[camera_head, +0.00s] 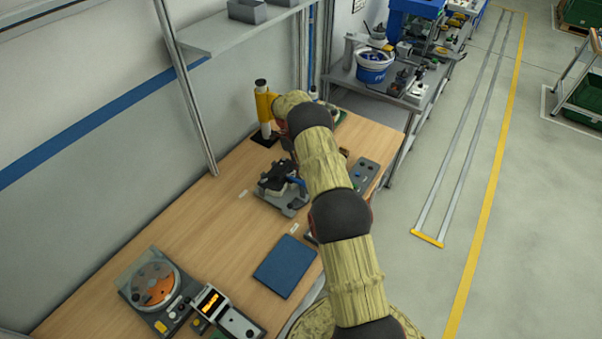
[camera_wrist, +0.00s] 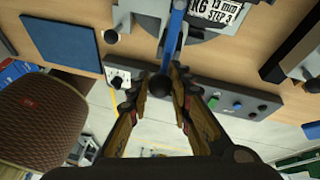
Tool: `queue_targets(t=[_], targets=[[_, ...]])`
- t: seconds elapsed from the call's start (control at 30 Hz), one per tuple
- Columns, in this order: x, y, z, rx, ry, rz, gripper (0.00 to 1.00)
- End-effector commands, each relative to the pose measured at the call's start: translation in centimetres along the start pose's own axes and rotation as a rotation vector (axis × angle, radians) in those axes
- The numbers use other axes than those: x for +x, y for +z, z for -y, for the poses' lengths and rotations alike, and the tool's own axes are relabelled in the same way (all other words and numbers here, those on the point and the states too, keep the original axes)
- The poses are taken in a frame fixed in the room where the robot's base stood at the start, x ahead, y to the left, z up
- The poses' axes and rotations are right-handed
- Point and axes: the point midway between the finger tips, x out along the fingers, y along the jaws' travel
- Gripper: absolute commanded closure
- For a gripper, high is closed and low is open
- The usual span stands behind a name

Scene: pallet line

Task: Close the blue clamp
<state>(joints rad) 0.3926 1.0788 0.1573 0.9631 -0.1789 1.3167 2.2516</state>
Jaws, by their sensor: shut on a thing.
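The blue clamp's lever (camera_wrist: 174,38) runs down the upper middle of the wrist view and ends in a black ball knob (camera_wrist: 159,86). My gripper (camera_wrist: 157,80) has its two fingers on either side of the lever's knob end and is shut on it. In the head view the blue lever (camera_head: 298,183) shows at the right side of a grey and black fixture (camera_head: 278,181) on the bench. My arm hides the gripper in that view.
A grey button panel (camera_head: 364,175) lies to the right on the wooden bench (camera_head: 215,215); it also shows in the wrist view (camera_wrist: 240,103). A blue mat (camera_head: 286,266) lies nearer. A yellow cylinder (camera_head: 265,110) stands behind. A dial device (camera_head: 152,288) sits front left.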

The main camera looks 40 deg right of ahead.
Motion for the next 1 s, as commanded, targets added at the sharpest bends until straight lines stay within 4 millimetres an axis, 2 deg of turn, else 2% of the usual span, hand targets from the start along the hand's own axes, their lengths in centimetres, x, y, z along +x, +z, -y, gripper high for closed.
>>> queue_targets(t=[0.53,0.57,0.87,1.0], targets=[[-0.2,0.25,0.02,0.001,-0.002,-0.016,1.0],[-0.21,0.26,0.02,0.001,-0.002,-0.016,0.78],[-0.06,0.13,-0.05,0.001,0.002,-0.019,0.61],[-0.01,0.1,-0.07,0.001,0.003,-0.02,0.61]])
